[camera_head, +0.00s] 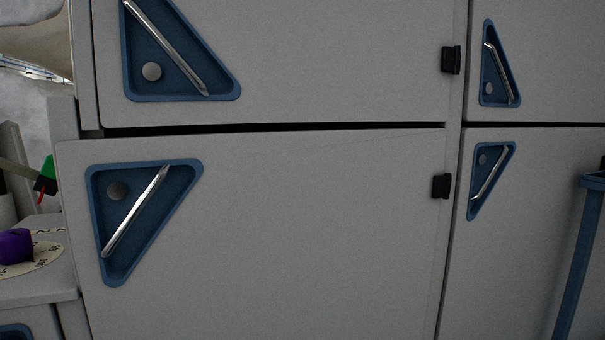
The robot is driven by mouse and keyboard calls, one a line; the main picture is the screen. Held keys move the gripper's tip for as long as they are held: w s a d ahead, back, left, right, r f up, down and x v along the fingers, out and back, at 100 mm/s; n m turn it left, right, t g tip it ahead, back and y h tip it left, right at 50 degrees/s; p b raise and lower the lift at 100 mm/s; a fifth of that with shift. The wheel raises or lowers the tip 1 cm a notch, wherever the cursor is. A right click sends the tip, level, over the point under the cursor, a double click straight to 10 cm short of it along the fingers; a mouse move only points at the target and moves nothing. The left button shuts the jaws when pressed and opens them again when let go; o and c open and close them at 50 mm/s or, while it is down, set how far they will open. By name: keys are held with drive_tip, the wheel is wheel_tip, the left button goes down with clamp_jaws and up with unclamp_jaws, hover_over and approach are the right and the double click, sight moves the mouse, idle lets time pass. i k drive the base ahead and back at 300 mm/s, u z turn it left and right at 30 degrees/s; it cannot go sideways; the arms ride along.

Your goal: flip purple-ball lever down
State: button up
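A purple rounded knob (15,246), perhaps the ball of the lever, shows at the far left edge. It sits over a pale dial plate (42,257) with dark marks on a grey ledge. The picture edge cuts it off, and I cannot tell the lever's position. My gripper is not in view.
Large grey cabinet doors (280,240) fill most of the view, with blue triangular recessed handles (145,215) and black latches (441,186). A green and black piece (47,176) with a red tip is above the dial. A blue post (580,265) stands at the right.

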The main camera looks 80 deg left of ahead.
sight(6, 164)
drive_tip(key=u, duration=4)
drive_tip(key=i, duration=0.5)
drive_tip(key=z, duration=1.2)
drive_tip(key=k, duration=0.75)
drive_tip(key=u, duration=0.7)
drive_tip(key=i, duration=0.45)
drive_tip(key=u, duration=0.05)
